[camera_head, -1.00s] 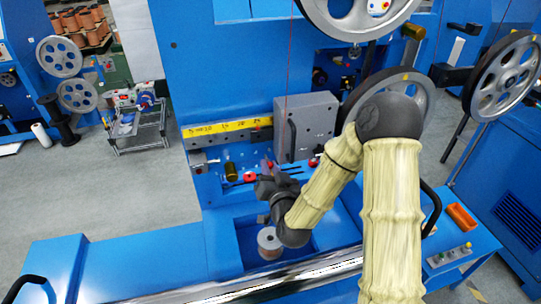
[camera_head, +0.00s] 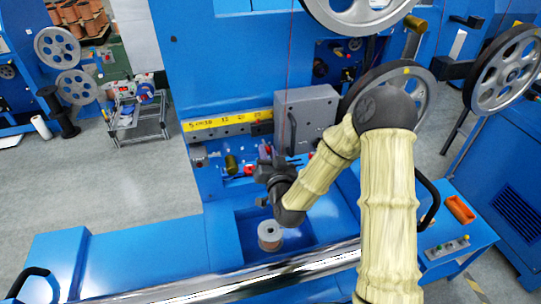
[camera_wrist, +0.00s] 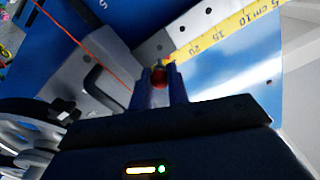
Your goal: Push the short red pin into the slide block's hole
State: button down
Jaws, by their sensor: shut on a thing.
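My gripper (camera_wrist: 160,90) is shut on a small red piece (camera_wrist: 159,77), which looks like the short red pin, between its fingertips in the wrist view. Most of the pin is hidden by the fingers. In the head view my gripper (camera_head: 270,166) is in front of the blue machine face, just below the right end of the yellow ruler. A dark block (camera_head: 262,129) at the ruler's right end may be the slide block. Its hole cannot be made out, nor whether the pin touches it.
The yellow ruler (camera_head: 222,122) runs along a metal rail. A grey box (camera_head: 305,112) with a black handle stands just right of my gripper. A brass knob (camera_head: 232,165) sticks out to the left. A spool (camera_head: 269,236) stands in the recess below.

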aim_at(263, 141)
jog(key=shift+p+x, duration=0.55)
jog(key=shift+x, duration=1.45)
jog(key=shift+w+b, duration=0.1)
jog(key=shift+b, duration=0.8)
jog(key=shift+w+a, duration=0.15)
jog(key=shift+w, duration=0.1)
jog(key=shift+w+a, duration=0.1)
jog(key=shift+w, duration=0.25)
jog(key=shift+w+a+b, duration=0.1)
jog(key=shift+w+b, duration=0.2)
jog(key=shift+w, duration=0.05)
jog(key=shift+w+a, duration=0.15)
jog(key=shift+w, duration=0.4)
jog(key=shift+w+b, duration=0.3)
jog(key=shift+b, duration=0.1)
dwell(0.4)
dwell(0.4)
jog(key=c, duration=1.3)
grip_release()
jog(key=shift+a, duration=0.1)
